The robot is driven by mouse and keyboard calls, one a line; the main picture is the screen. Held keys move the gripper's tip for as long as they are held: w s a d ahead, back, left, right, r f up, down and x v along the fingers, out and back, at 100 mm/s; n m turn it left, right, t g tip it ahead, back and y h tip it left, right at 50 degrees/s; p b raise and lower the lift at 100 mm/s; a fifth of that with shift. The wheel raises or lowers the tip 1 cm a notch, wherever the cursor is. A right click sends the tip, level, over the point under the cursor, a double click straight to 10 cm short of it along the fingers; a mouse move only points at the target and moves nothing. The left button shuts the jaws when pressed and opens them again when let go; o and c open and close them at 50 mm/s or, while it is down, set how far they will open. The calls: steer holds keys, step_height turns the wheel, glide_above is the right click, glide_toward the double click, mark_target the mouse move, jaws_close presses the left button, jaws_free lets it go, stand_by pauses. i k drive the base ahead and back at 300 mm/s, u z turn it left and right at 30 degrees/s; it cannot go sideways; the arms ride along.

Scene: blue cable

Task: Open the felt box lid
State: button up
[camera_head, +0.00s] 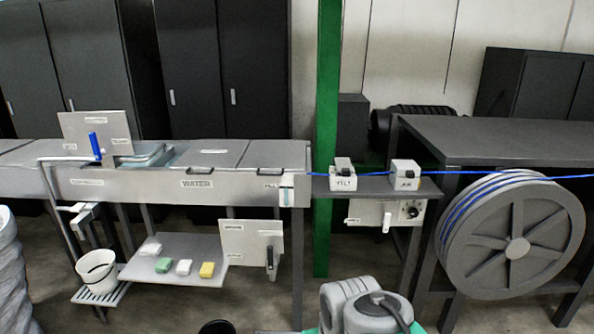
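The felt box (342,182) is a small white box whose front label seems to read "FELT". It sits at the left of a narrow grey shelf between the water trough and the dark table. The blue cable (372,174) runs level from the trough through this box to the right. My grey arm (362,307) shows at the bottom centre, well below and apart from the box. My gripper is not visible.
A similar white box (405,174) stands to the right on the shelf (375,190). A green post (328,120) rises close behind the felt box's left. A control panel (386,214) hangs below the shelf. A large cable reel (514,245) stands at right.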

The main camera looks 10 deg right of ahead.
mark_target(343, 166)
steer(key=u, duration=0.55)
steer(key=i, duration=1.3)
steer(key=z, duration=0.5)
